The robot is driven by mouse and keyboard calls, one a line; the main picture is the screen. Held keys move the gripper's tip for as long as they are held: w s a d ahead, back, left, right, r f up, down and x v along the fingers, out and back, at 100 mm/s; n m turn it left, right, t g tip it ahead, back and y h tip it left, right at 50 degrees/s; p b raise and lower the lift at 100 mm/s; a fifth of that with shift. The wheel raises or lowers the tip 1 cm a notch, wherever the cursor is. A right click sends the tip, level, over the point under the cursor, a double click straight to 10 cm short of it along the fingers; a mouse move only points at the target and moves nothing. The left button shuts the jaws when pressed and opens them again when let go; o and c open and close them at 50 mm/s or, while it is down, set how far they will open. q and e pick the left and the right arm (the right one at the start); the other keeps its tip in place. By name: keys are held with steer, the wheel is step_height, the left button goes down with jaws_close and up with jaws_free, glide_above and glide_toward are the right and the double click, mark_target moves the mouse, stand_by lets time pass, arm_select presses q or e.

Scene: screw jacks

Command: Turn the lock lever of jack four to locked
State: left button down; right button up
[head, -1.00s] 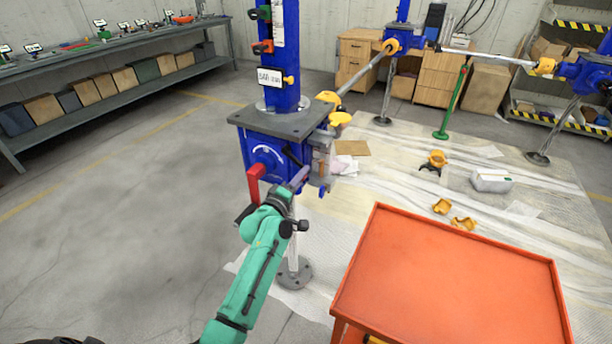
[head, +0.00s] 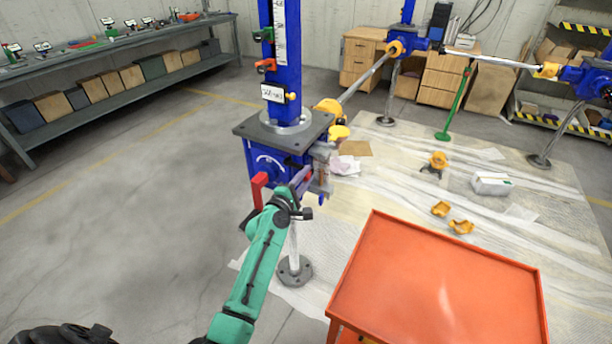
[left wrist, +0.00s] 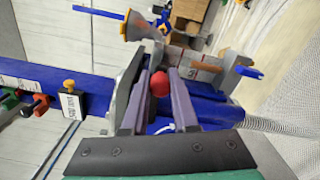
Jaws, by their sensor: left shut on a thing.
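The jack (head: 268,150) is a blue screw jack with a grey top plate, a blue column and a white label I cannot read. My left gripper (head: 302,180) is at the right side of its blue housing, below the plate. In the left wrist view, its two purple fingers (left wrist: 166,100) are closed on a red ball knob (left wrist: 159,83), apparently the end of the lock lever. The lever's shaft is hidden behind the fingers, so I cannot tell its position. A separate red handle (head: 259,190) hangs at the housing's front left. My right gripper is out of view.
An orange tray cart (head: 450,285) stands close at the right. Yellow parts (head: 461,226) and a white box (head: 491,184) lie on the floor sheet. A long workbench (head: 120,50) is at the back left. The floor at left is clear.

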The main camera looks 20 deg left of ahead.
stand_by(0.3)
arm_select(q)
steer(key=c, duration=0.7)
jaws_free()
steer(key=s+a+b, duration=0.2)
steer(key=s, duration=1.2)
steer(key=shift+s, duration=0.25)
steer(key=shift+a, duration=0.1)
